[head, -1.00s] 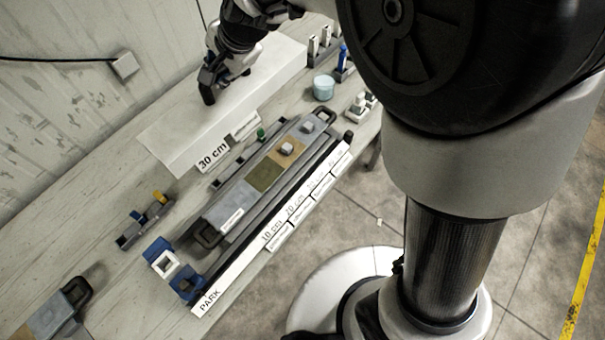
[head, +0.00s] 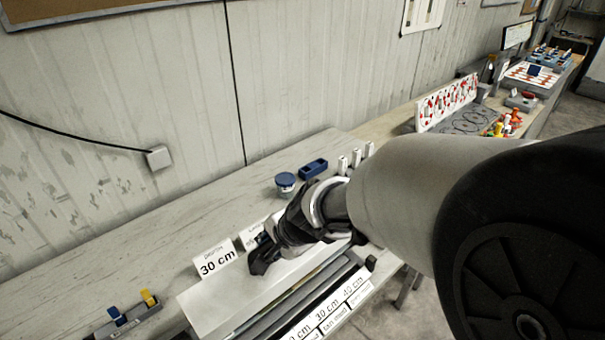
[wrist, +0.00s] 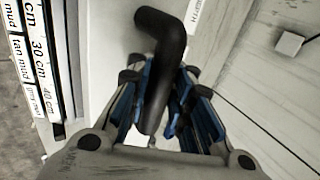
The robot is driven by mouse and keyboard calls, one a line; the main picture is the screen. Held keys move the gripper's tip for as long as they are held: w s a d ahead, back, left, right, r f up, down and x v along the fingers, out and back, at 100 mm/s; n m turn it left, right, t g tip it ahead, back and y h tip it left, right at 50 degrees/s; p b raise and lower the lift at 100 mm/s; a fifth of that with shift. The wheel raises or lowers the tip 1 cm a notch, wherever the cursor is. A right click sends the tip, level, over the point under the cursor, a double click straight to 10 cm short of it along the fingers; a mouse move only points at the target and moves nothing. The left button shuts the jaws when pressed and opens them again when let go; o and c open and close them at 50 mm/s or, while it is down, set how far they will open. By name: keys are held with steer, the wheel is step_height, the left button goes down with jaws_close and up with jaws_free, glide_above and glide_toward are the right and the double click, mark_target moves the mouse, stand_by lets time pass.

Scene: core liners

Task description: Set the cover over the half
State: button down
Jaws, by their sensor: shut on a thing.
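The cover (head: 205,305) is a long pale grey-white shell in the lower middle of the head view, its surface also filling the middle of the wrist view (wrist: 100,45). My gripper (head: 262,262) is above it, and in the wrist view its blue-padded fingers (wrist: 165,112) are shut on the cover's bent black handle (wrist: 168,45). The cover lies along the place of the half. The half is almost wholly hidden beneath it, with only a thin strip beside the dark rail showing. I cannot tell whether the cover rests on it or hangs just above.
A "30 cm" card (head: 217,262) stands just behind the cover. A label strip (head: 335,312) runs along the front. A blue-lidded jar (head: 286,183), a blue tray (head: 313,168) and white blocks (head: 357,157) stand farther back. A blue-and-yellow rack (head: 130,315) is at lower left.

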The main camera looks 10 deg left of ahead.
mark_target(276, 262)
steer(key=shift+f+b, duration=1.7)
steer(key=shift+f, duration=1)
steer(key=shift+f+b, duration=0.55)
steer(key=shift+b, duration=0.05)
steer(key=c, duration=1.5)
jaws_free()
steer(key=shift+o, duration=0.2)
